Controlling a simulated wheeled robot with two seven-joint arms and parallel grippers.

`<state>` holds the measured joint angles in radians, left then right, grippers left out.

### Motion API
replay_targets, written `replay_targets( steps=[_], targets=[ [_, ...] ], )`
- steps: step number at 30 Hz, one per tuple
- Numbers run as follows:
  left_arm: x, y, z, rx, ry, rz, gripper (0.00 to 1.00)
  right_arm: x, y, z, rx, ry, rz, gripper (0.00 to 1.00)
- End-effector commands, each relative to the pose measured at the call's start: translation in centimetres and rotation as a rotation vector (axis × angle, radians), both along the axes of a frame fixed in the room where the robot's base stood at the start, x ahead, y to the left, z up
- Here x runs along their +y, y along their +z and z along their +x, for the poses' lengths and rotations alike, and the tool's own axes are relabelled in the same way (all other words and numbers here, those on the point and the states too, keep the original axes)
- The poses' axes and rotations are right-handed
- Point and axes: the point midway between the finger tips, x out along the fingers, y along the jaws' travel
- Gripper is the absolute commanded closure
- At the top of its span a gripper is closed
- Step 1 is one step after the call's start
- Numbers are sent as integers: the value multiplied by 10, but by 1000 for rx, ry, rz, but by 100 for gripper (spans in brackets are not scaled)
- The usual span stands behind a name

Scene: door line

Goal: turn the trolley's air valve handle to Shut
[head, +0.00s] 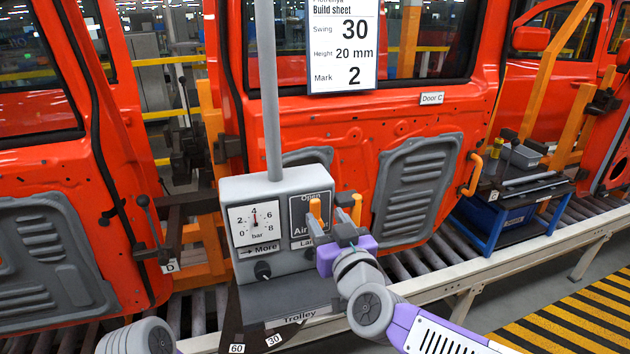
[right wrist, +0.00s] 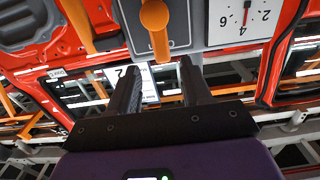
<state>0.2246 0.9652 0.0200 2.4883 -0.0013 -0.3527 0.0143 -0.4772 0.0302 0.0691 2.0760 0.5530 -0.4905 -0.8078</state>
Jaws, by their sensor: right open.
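The trolley's grey box (head: 262,283) carries a panel marked Open at its top and partly readable as Air. The orange valve handle (head: 316,212) stands upright on this panel, toward the Open mark. My right gripper (head: 342,232) is just right of the handle in the head view and covers part of the panel, including its lower lettering. In the right wrist view, which is upside down, the handle (right wrist: 155,20) lies ahead of the gap between the two open, empty fingers (right wrist: 158,78). Contact is not visible. My left gripper is not in view.
A second orange bar (head: 357,208) stands close right of the valve handle. Red Door C (head: 400,120) is behind.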

Motion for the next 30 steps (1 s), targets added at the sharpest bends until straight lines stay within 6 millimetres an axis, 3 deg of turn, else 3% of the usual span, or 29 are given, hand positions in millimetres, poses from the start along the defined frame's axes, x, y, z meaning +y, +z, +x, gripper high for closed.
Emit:
replay_targets(
  steps=[18,28,30],
  targets=[
    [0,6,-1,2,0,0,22,22,0,67,0,1,0,51],
    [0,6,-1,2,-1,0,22,24,-1,72,0,1,0,51],
    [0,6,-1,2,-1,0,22,24,-1,71,0,1,0,59]
  ],
)
